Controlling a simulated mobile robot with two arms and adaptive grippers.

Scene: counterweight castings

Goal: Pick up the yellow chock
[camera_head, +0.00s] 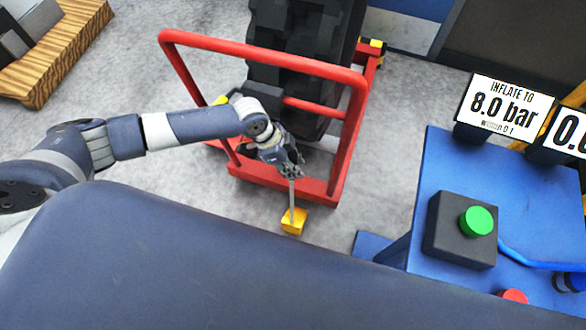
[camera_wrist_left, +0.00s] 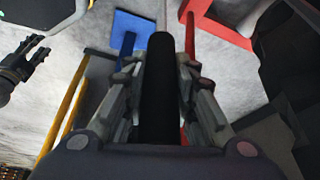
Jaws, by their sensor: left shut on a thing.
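The yellow chock (camera_head: 293,221) is a small yellow block with a thin grey upright handle. It is just in front of the red frame's lower bar in the head view. My left gripper (camera_head: 291,172) is at the top of this handle and shut on it. In the left wrist view a dark rod, the handle (camera_wrist_left: 160,95), runs between the fingers; the block itself is hidden there. I cannot tell whether the block touches the floor. A dark gripper-like shape (camera_wrist_left: 18,68), apparently my right gripper, shows at the left edge of the wrist view; its jaws are unclear.
A red tubular frame (camera_head: 265,47) stands around a large black tyre (camera_head: 305,40), close to my left arm. A blue stand (camera_head: 425,195) with a green button (camera_head: 477,221) and a sign is at right. A wooden pallet (camera_head: 55,60) lies at upper left. Grey floor is clear between.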

